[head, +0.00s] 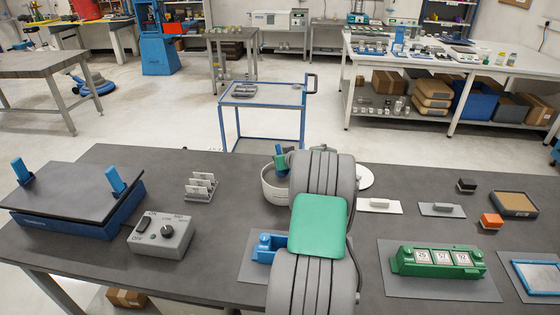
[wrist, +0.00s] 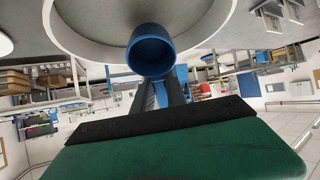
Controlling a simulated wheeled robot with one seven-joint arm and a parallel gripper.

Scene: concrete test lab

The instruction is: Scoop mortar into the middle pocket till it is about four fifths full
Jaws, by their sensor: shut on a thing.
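My gripper (wrist: 161,94) is shut on a blue scoop (wrist: 151,48), whose round end shows in the wrist view. A pale round mortar bowl (head: 271,190) stands behind my arm in the head view. Its wide rim (wrist: 75,35) fills the top of the wrist view, with the scoop close to it; I cannot tell whether they touch. A blue mould (head: 266,246) lies on a grey plate, mostly hidden by my arm. Its pockets and their filling cannot be seen, nor can the mortar in the bowl.
A green block with numbered cards (head: 438,262) sits to the right. On the left are a control box (head: 161,235) and a blue-based plate machine (head: 75,195).

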